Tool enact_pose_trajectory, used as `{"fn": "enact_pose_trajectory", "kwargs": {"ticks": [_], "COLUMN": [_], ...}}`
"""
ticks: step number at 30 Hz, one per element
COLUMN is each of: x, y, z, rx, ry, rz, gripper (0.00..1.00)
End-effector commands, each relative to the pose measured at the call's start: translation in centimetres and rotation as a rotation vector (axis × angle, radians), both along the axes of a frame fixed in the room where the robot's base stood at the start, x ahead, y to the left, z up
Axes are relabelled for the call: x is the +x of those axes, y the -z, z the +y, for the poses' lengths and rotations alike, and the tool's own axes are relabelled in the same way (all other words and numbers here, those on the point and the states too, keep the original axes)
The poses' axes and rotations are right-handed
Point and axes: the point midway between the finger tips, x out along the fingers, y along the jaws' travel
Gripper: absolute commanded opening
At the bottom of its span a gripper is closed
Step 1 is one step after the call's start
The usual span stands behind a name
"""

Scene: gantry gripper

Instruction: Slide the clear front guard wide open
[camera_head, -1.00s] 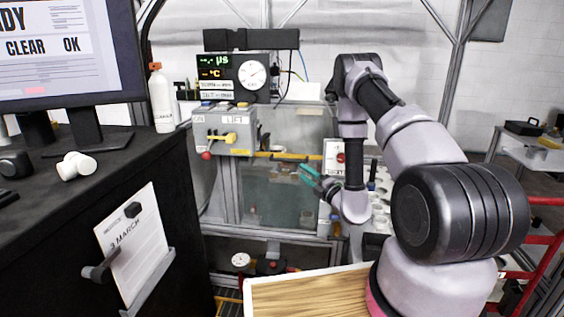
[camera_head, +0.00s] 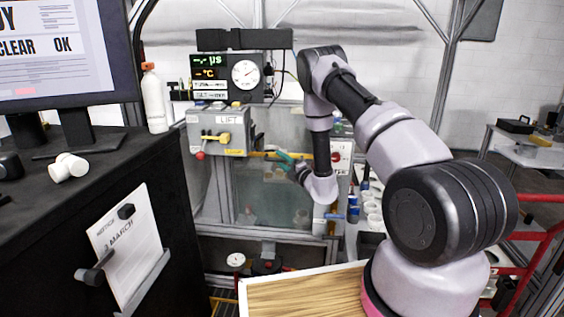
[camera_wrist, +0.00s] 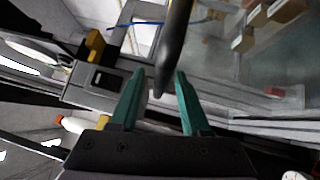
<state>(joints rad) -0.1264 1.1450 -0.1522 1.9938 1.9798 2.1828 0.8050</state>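The clear front guard (camera_head: 268,196) is a see-through panel on the front of the grey machine, below a yellow strip, in the camera_head view. In the wrist view, clear paneling (camera_wrist: 250,75) shows at the right with blocks behind it. My gripper (camera_head: 281,155) has teal fingers and is at the guard's upper edge. In the wrist view my gripper (camera_wrist: 160,75) is open, its fingers apart. A dark rounded bar (camera_wrist: 175,45) reaches down between the fingertips, with visible gaps on both sides. I cannot tell whether this bar belongs to the guard.
A grey control box (camera_head: 221,130) marked LIFT, with a yellow handle, is left of my gripper. A display with a dial (camera_head: 228,76) stands above. A white panel with a red button (camera_head: 339,157) is right of the guard. A wooden board (camera_head: 300,292) lies in front.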

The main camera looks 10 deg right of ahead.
Motion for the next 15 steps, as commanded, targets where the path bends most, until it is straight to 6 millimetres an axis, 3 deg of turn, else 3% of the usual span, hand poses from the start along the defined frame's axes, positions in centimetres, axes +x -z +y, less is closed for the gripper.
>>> {"fn": "enact_pose_trajectory", "kwargs": {"ticks": [1, 3, 4, 15], "x": [-0.01, -0.02, -0.02, -0.04], "y": [0.0, 0.0, 0.0, 0.02], "z": [0.0, -0.01, -0.01, -0.01], "rx": [0.0, 0.0, 0.0, 0.0], "ry": [0.0, 0.0, 0.0, 0.0], "rz": [0.0, 0.0, 0.0, 0.0], "gripper": [0.32, 0.05, 0.0, 0.0]}}
